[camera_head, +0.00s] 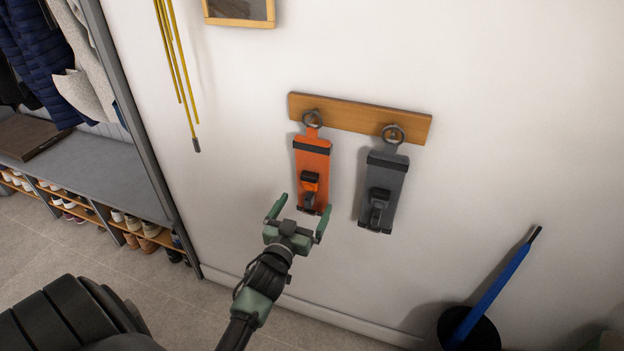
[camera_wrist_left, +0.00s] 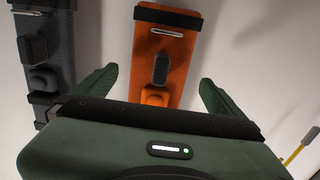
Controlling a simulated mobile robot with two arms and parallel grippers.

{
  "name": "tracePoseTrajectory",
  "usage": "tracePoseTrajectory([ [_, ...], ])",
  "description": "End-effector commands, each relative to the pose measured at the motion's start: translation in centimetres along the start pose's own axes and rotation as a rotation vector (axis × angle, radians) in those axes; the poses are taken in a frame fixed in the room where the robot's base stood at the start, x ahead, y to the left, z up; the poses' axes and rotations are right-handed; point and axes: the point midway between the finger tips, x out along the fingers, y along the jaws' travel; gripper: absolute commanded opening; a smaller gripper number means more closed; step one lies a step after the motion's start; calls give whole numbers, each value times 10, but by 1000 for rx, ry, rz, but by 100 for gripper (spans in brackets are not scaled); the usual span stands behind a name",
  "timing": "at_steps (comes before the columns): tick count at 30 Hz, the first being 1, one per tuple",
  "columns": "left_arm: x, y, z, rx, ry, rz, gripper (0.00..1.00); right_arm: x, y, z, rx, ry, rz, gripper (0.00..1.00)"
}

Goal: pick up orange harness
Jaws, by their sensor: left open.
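The orange harness (camera_head: 312,160) hangs by a ring from a wooden wall rack (camera_head: 360,117). It has dark bands and a dark buckle. My left gripper (camera_head: 297,208) is open and empty, at the harness's lower end, with its fingers pointing up toward it. In the left wrist view the orange harness (camera_wrist_left: 152,83) stands between the two open fingers (camera_wrist_left: 160,92), beyond the palm; its lower edge is near the palm. I cannot tell whether they touch. A grey harness (camera_head: 384,185) hangs to the right on the same rack; it also shows in the left wrist view (camera_wrist_left: 45,50).
A shoe bench (camera_head: 95,170) stands at left. A blue umbrella (camera_head: 497,285) stands in a black bin (camera_head: 480,330) at lower right. The wall right of the grey harness is clear.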

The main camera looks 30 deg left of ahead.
Motion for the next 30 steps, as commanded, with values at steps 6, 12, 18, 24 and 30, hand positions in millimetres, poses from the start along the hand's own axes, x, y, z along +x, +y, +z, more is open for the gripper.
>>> tracePoseTrajectory([
  [6,33,0,0,0,1,1,100,-6,-6,-2,0,2,-8,36],
  [12,49,0,2,1,-1,1,100,-6,-1,-1,-2,1,-1,36],
  [18,49,0,3,1,-2,1,100,-6,3,-1,-1,2,4,36],
  [24,49,0,3,0,-2,1,47,-6,5,-2,0,3,6,36],
  [30,49,0,2,0,1,1,27,-6,5,-3,0,5,6,36],
])
